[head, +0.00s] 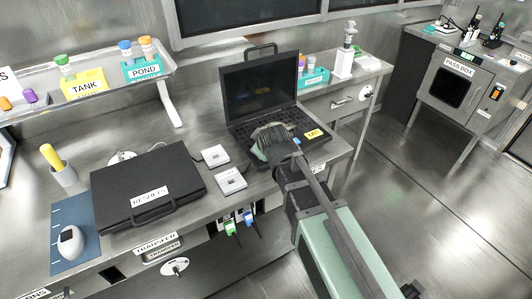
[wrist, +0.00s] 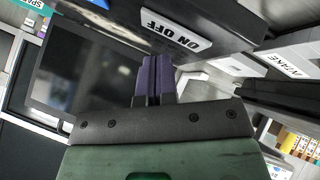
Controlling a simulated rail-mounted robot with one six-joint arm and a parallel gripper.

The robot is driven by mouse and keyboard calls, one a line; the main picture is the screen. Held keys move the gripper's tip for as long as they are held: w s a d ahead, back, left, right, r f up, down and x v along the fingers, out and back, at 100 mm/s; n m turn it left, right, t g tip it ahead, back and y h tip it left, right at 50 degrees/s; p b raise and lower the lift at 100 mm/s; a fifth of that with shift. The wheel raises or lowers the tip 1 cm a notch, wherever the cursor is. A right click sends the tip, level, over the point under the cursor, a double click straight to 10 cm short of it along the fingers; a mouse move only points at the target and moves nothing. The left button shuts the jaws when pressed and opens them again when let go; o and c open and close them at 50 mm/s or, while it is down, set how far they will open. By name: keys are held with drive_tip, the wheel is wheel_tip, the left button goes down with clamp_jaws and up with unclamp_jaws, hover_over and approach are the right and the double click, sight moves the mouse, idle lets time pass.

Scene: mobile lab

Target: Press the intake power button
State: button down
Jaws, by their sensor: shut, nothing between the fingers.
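My gripper (head: 270,141) is over the laptop keyboard (head: 296,119) in the head view, its fingertips hard to make out there. In the wrist view its purple fingers (wrist: 152,78) are together and empty. An ON OFF label (wrist: 176,33) lies just beyond the fingertips in that view. An INTAKE label (wrist: 286,63) is at the right of the wrist view. I cannot make out an intake power button in either view. I cannot tell whether the fingers touch anything.
Two small pale boxes (head: 214,156) (head: 230,181) sit on the bench left of my gripper. The open laptop's screen (head: 260,84) stands behind it. A black RESULTS case (head: 148,178) lies further left. A PASS BOX (head: 455,92) stands at the far right, across open floor.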

drive_tip(key=shift+f, duration=0.4)
drive_tip(key=shift+f+b, duration=0.4)
drive_tip(key=shift+b, duration=0.25)
drive_tip(key=shift+r, duration=0.1)
idle(0.3)
drive_tip(key=shift+r+p, duration=0.8)
drive_tip(key=shift+p, duration=0.05)
wheel_tip(320, 180, up, 5)
drive_tip(key=p, duration=0.5)
idle(0.4)
